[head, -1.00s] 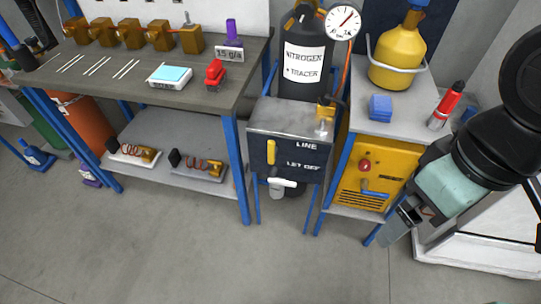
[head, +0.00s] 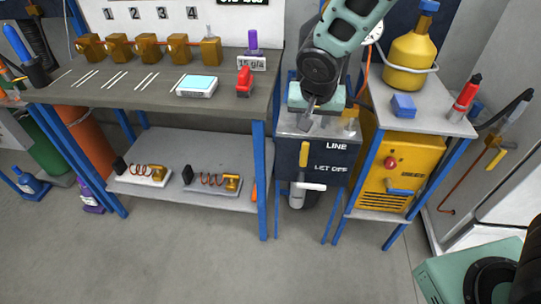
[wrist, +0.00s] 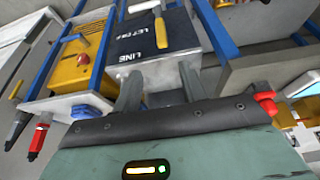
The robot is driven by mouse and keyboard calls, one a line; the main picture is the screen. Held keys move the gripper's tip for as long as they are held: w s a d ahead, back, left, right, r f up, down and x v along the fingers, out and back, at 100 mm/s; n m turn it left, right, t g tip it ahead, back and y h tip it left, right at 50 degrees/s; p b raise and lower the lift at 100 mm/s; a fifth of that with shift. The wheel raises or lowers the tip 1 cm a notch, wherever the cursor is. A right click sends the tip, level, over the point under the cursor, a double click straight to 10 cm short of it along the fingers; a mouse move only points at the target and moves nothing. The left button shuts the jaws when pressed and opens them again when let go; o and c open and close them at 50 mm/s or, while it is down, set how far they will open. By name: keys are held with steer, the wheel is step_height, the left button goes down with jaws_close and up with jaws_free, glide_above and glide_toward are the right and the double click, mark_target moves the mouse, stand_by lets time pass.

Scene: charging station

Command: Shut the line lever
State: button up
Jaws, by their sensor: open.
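The line lever is a yellow handle (head: 304,159) on the dark front panel (head: 325,162) of the small stand, left of the word LINE. It stands upright, roughly vertical. In the wrist view the yellow lever (wrist: 162,35) is ahead of my fingers, beside the same lettering. My gripper (head: 310,114) is over the stand's grey top, above and behind the lever, pointing down. In the wrist view my gripper (wrist: 160,88) has its two fingers apart with nothing between them. It is apart from the lever.
A pale let-off handle (head: 309,186) sits just below the lever. Right is a yellow machine (head: 403,170) under a shelf with a blue block (head: 403,105). Left is the workbench (head: 150,112) with brass valves and a red item (head: 245,81). Floor in front is clear.

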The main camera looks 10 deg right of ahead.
mark_target(305, 149)
steer(key=x, duration=1.7)
steer(key=shift+w+a+f, duration=0.1)
steer(key=shift+w+f, duration=0.15)
steer(key=shift+w, duration=0.1)
jaws_close()
